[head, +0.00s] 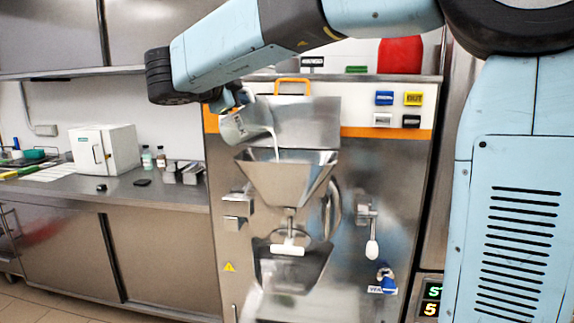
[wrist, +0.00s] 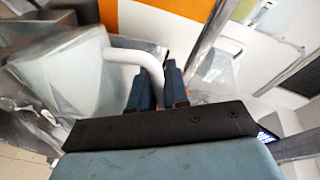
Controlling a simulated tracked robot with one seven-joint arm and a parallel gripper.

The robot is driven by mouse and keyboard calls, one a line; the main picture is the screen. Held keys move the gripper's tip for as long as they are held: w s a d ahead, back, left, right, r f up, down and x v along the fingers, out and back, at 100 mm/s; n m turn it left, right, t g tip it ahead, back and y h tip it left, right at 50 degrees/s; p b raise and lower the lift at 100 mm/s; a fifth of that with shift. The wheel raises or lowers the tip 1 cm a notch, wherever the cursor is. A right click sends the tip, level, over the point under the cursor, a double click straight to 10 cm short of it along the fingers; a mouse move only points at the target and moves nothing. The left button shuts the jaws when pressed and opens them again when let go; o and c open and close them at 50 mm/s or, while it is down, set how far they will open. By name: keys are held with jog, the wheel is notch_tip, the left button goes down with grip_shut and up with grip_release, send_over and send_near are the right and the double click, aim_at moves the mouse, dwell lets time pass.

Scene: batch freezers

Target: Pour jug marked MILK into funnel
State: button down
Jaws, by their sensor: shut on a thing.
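The jug (head: 240,126) is tilted above the steel funnel (head: 285,180), its mouth to the right. A thin white stream runs from its lip into the funnel. I cannot read a mark on the jug here. My gripper (head: 224,104) is over the funnel's left side, partly hidden by my arm. In the wrist view my gripper (wrist: 158,88) is shut on the white handle of the jug (wrist: 65,75), which fills the left side. The funnel's inside is mostly hidden in the head view.
The funnel sits on the front of a steel freezer with an orange band (head: 375,133). A lever with a white knob (head: 372,249) and a blue valve (head: 386,280) are to the right. A counter (head: 120,190) on the left holds a white box (head: 104,149) and small bottles (head: 147,157).

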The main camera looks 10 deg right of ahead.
aim_at(261, 103)
jog(key=shift+s+d+m, duration=0.25)
jog(key=shift+d+m, duration=0.15)
jog(key=shift+f, duration=0.1)
jog(key=shift+s+d+f+m+y+p, duration=0.15)
jog(key=shift+s+d+m+p, duration=0.15)
jog(key=shift+d, duration=0.3)
jog(key=shift+s+d+r+m+y+p, duration=0.15)
jog(key=shift+s+d+m+p, duration=0.1)
jog(key=shift+s+d, duration=0.25)
jog(key=shift+d+f, duration=0.1)
jog(key=shift+d, duration=0.05)
jog(key=shift+s+d+f+m+p, duration=0.15)
jog(key=shift+d+m+p, duration=0.15)
jog(key=shift+d, duration=0.1)
jog(key=shift+d+r+m+p, duration=0.2)
jog(key=shift+m+p, duration=0.15)
jog(key=shift+p, duration=0.05)
jog(key=shift+s+d+r+m+t+y+p, duration=0.15)
jog(key=shift+s+d+r+m+y+p, duration=0.15)
jog(key=shift+d+m+p, duration=0.15)
jog(key=shift+s+d+r+m+t+y+p, duration=0.2)
jog(key=shift+s+d+m+p, duration=0.1)
jog(key=shift+d+m+p, duration=0.15)
dwell(0.7)
jog(key=shift+d, duration=0.1)
